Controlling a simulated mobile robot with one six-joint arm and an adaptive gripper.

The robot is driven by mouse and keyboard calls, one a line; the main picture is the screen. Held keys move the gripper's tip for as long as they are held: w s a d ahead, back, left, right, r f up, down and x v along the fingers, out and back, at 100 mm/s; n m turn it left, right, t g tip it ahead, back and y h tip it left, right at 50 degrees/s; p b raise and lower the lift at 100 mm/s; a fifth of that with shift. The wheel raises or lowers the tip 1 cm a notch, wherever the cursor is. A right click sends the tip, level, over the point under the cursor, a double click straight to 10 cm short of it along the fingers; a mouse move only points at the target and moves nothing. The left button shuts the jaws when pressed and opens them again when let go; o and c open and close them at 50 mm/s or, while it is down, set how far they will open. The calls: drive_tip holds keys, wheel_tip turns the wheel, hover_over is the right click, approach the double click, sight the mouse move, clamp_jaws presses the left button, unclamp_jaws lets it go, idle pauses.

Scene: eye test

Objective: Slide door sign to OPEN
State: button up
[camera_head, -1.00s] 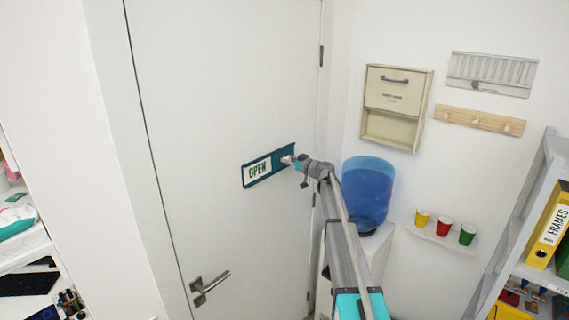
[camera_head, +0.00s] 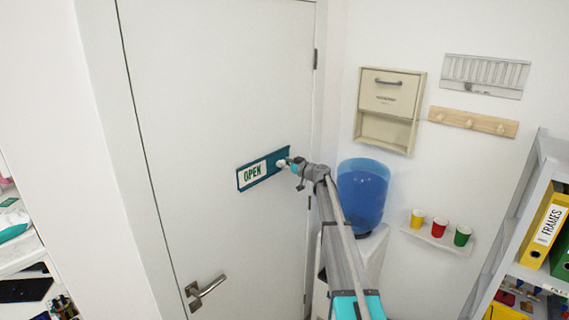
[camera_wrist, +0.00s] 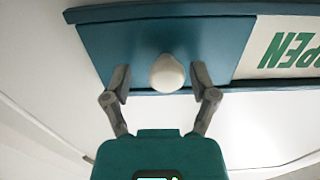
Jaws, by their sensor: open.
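The door sign is a teal holder (camera_head: 268,158) on the white door. Its white panel with green OPEN lettering (camera_head: 255,173) shows at the left, and the teal part is to the right. A round white knob (camera_head: 281,163) stands out on that teal part. My gripper (camera_head: 291,164) is at the knob, at the sign's right end. In the wrist view the white knob (camera_wrist: 167,74) is between my open fingers, with a gap on each side. The white panel (camera_wrist: 285,50) appears upside down and cut off at the right edge there.
The door handle (camera_head: 205,289) is below the sign. Right of my arm are a blue water bottle (camera_head: 362,195), a beige wall box (camera_head: 388,130), a peg rail (camera_head: 470,121) and a small shelf with coloured cups (camera_head: 438,240). Shelving flanks both sides.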

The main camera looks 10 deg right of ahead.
drive_tip(key=v, duration=1.1)
drive_tip(key=shift+s+d, duration=0.15)
drive_tip(key=shift+s, duration=0.1)
drive_tip(key=s+a+f+m+g+h+b, duration=0.15)
drive_tip(key=s+a+f+g+b, duration=0.8)
drive_tip(key=s+a+f, duration=1.05)
drive_tip(key=s+f+m+g+h+b, duration=0.2)
drive_tip(key=s+f+h+b, duration=0.2)
drive_tip(key=s+f, duration=0.4)
drive_tip(key=s+d+f+m+g+h+b, duration=0.1)
drive_tip(key=s+f+m+g+h+b, duration=0.2)
drive_tip(key=s+f, duration=0.5)
drive_tip(key=s+h+b, duration=0.1)
drive_tip(key=s+h, duration=0.1)
drive_tip(key=s, duration=0.7)
drive_tip(key=shift+d+f+m+b, duration=0.3)
drive_tip(key=shift+f+m+b, duration=0.05)
drive_tip(key=shift+f+b, duration=0.05)
